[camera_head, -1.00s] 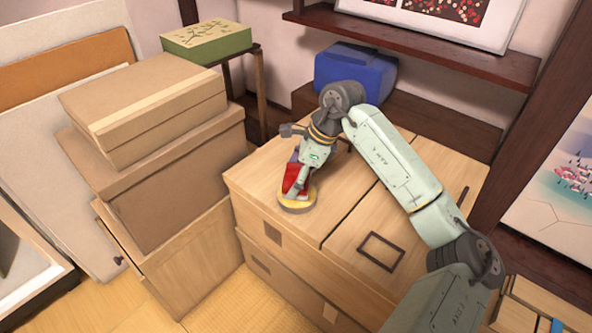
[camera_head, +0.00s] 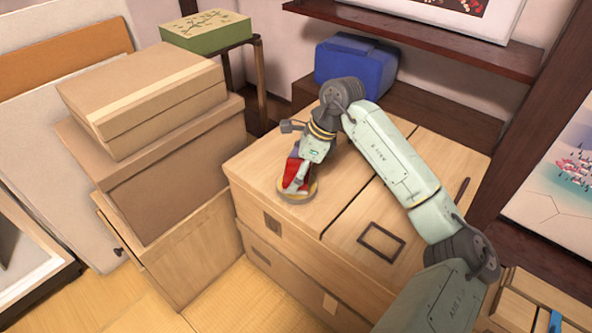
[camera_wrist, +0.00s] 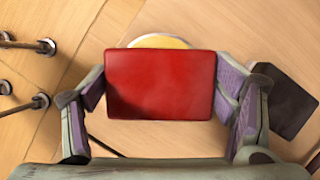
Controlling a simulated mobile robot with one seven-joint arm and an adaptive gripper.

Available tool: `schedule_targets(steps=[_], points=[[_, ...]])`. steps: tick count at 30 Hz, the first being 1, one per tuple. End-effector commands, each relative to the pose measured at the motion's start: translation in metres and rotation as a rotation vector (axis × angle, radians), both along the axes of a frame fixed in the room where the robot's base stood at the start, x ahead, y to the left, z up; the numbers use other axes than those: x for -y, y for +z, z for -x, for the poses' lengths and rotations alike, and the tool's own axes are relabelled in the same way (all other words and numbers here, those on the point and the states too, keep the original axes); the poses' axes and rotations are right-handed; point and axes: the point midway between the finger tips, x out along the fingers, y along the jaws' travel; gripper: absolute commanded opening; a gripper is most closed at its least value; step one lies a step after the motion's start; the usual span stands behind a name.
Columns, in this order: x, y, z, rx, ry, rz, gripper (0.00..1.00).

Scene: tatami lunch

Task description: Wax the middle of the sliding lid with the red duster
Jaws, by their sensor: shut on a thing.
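The red duster (camera_head: 295,176) has a red block grip above a round, pale yellow pad. My gripper (camera_wrist: 160,92) is shut on the red block, with a finger on either side in the wrist view. The duster (camera_wrist: 160,75) fills the middle there and hides most of its pad. In the head view the pad is over the left panel (camera_head: 345,185) of the pale wooden chest top, close to its front left edge. I cannot tell whether the pad touches the wood. I cannot tell surely which panel is the sliding lid.
The right panel (camera_head: 410,225) bears a dark square outline (camera_head: 381,242). Cardboard boxes (camera_head: 150,100) stand left of the chest. A blue container (camera_head: 355,65) sits behind it, below a dark shelf (camera_head: 420,40). A green box (camera_head: 205,30) is on a stand at the back.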

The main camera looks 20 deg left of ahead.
Motion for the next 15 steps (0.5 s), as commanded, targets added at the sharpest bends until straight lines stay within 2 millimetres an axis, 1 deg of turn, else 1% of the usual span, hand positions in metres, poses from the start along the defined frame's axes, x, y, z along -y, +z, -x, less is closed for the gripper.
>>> schedule_targets(steps=[15], points=[[0.0002,-0.0067,0.0,0.0,0.0,0.0,0.48]])
